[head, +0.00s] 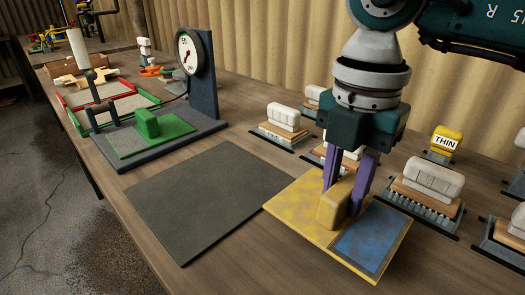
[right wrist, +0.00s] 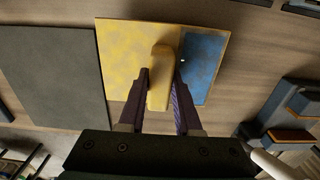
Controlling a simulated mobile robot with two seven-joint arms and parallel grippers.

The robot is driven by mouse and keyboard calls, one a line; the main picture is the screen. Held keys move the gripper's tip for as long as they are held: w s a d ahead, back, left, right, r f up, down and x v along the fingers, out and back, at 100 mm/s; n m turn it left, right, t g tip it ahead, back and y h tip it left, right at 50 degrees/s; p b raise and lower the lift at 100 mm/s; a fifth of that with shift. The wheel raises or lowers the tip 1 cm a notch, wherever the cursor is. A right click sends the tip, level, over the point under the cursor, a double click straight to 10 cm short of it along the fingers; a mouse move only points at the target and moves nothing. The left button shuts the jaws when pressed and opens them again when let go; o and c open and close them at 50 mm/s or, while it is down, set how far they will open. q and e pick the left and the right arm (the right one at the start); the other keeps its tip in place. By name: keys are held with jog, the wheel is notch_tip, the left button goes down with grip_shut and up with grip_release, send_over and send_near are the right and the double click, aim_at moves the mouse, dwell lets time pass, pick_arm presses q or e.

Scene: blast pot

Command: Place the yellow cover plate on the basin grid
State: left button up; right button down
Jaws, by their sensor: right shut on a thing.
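The yellow cover plate (head: 293,212) is a flat, mottled yellow sheet with a raised yellow block handle (head: 334,205) and a blue panel (head: 370,238) on its right part. It lies level at the front of the table, flat on or just above the wood; I cannot tell which. My right gripper (head: 345,200) points down, its purple fingers shut on the handle from both sides. In the right wrist view, the fingers (right wrist: 161,92) flank the handle and the plate (right wrist: 122,55) spreads beyond them. I cannot clearly identify the basin grid. My left gripper is not in view.
A bare dark grey mat (head: 205,197) lies left of the plate. Behind it stands a gauge (head: 188,52) on a grey base with a green handled plate (head: 150,125). Several white-topped blocks and a yellow "THIN" block (head: 445,143) stand behind and right. A red-and-green-edged tray (head: 110,105) is farther left.

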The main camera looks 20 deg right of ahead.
notch_tip(320, 180, up, 16)
jog(key=p, duration=0.2)
notch_tip(320, 180, up, 5)
jog(key=n+p, duration=0.4)
jog(key=n, duration=0.7)
send_over(344, 185)
jog(key=a, duration=0.1)
jog(key=s+a+r+m+p, duration=0.1)
jog(key=s+r+m+p, duration=0.1)
jog(key=r+m+p, duration=0.9)
jog(key=s+a+r+m+p, duration=0.1)
jog(key=s+r+m+p, duration=0.2)
jog(key=r+m+p, duration=0.8)
jog(key=s+a+r+m+p, duration=0.1)
jog(key=r+m+p, duration=1)
jog(key=r+p, duration=1.4)
jog(key=shift+s+a+m, duration=0.3)
jog(key=shift+s, duration=0.55)
